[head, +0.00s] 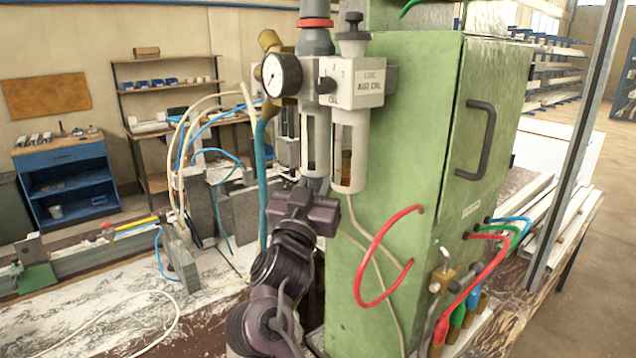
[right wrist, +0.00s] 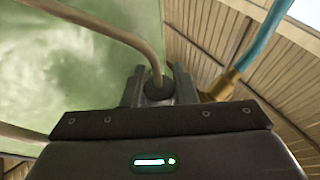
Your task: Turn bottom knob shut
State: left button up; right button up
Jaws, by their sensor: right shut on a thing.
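The air unit's left bowl (head: 316,140) hangs under the gauge on the green cabinet, with a second bowl (head: 349,150) beside it. My right gripper (head: 316,188) is directly below the left bowl, pointing up. In the right wrist view, its two fingers (right wrist: 158,78) are shut on the sides of a dark round bottom knob (right wrist: 157,90). A beige tube runs from the knob. My left gripper is not in view.
The green cabinet (head: 420,170) stands close on the right. A red hose loop (head: 365,265) and a teal hose (head: 263,180) flank my arm. The pressure gauge (head: 281,76) is above. A brass fitting (right wrist: 222,86) is near the fingers in the right wrist view.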

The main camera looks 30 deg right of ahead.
aim_at(316, 190)
jog(key=shift+r+n+t+y+b, duration=0.1)
jog(key=shift+n+t+y+b, duration=0.25)
jog(key=shift+n+t+y, duration=0.85)
jog(key=shift+w+t+y, duration=0.1)
jog(key=shift+t+y, duration=0.2)
jog(key=o, duration=0.7)
jog(key=shift+o, duration=1.4)
jog(key=shift+w+d, duration=0.15)
jog(key=shift+w, duration=0.05)
jog(key=shift+w+d+f, duration=0.1)
jog(key=shift+w+f, duration=0.05)
jog(key=shift+f, duration=0.05)
jog(key=shift+s+a, duration=0.25)
jog(key=b+v, duration=0.4)
jog(key=v, duration=0.3)
jog(key=shift+s+f, duration=0.1)
jog(key=shift+f, duration=0.05)
